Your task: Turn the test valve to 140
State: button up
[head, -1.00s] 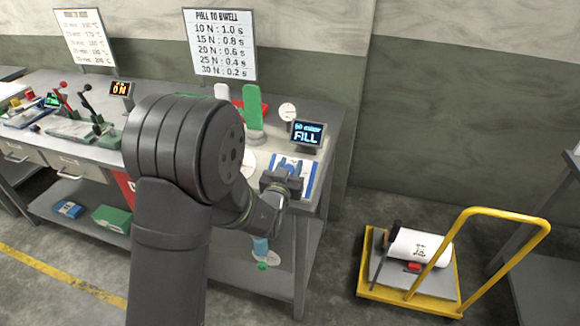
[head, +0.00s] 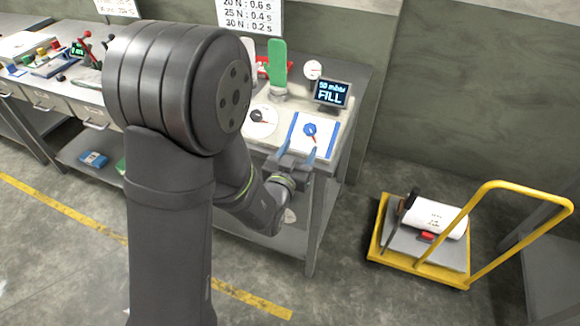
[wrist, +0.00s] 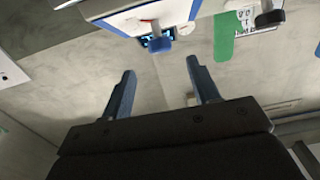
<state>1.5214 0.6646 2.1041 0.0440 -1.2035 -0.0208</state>
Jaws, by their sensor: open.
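The test valve is a blue knob (head: 310,130) with a red pointer, on a white plate with blue side strips (head: 331,140) at the bench's right front. The exact angle of the pointer is too small to read. My gripper (head: 297,151) is open and empty at the front edge of the plate, apart from the knob. In the wrist view the knob (wrist: 160,47) stands out from the plate (wrist: 125,20), beyond and between my two blue fingertips (wrist: 161,68).
A display (head: 331,92) reading "50 mbar FILL" stands behind the plate. A green glove form (head: 277,65), a small gauge (head: 312,69) and a round white dial (head: 262,122) are nearby. A yellow trolley (head: 385,245) stands on the floor at right.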

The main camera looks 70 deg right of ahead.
aim_at(312, 124)
jog(key=a, duration=0.6)
jog(key=shift+a, duration=0.15)
dwell(0.3)
jog(key=d, duration=1.7)
jog(key=shift+d, duration=0.25)
